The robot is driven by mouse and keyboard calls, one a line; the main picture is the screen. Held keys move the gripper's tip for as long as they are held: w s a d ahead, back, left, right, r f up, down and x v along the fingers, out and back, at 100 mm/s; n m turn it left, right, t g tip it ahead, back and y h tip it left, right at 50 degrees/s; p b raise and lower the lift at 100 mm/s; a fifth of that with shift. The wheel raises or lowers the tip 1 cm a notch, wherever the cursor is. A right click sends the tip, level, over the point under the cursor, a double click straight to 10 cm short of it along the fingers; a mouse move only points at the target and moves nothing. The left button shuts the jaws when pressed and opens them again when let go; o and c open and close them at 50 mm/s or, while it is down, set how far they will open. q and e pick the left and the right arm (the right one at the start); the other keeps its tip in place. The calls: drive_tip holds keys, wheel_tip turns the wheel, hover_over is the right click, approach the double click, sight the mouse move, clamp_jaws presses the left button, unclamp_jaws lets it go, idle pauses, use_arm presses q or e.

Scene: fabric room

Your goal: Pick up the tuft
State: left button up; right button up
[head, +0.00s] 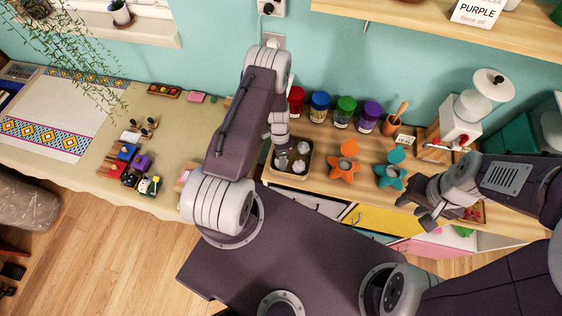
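A small wooden tray (310,142) on the wooden counter holds pale round tufts. One tuft (303,148) sits toward the back and another tuft (299,167) toward the front. My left gripper (283,158) points down at the left part of the tray, beside the tufts. Its fingers are small and partly hidden by its own wrist, so I cannot tell whether they hold anything. My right gripper (416,212) is over the counter's front edge at the right, with its fingers apart and nothing visible between them.
An orange star-shaped piece (342,170) and a teal one (390,177) stand right of the tray. Several coloured jars (320,106) line the wall behind it. A white grinder-like machine (470,108) stands at the back right. A cloth-covered table (85,165) is at the left.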

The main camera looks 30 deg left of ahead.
use_arm(q)
drive_tip(key=c, duration=0.4)
drive_tip(key=shift+o, duration=0.2)
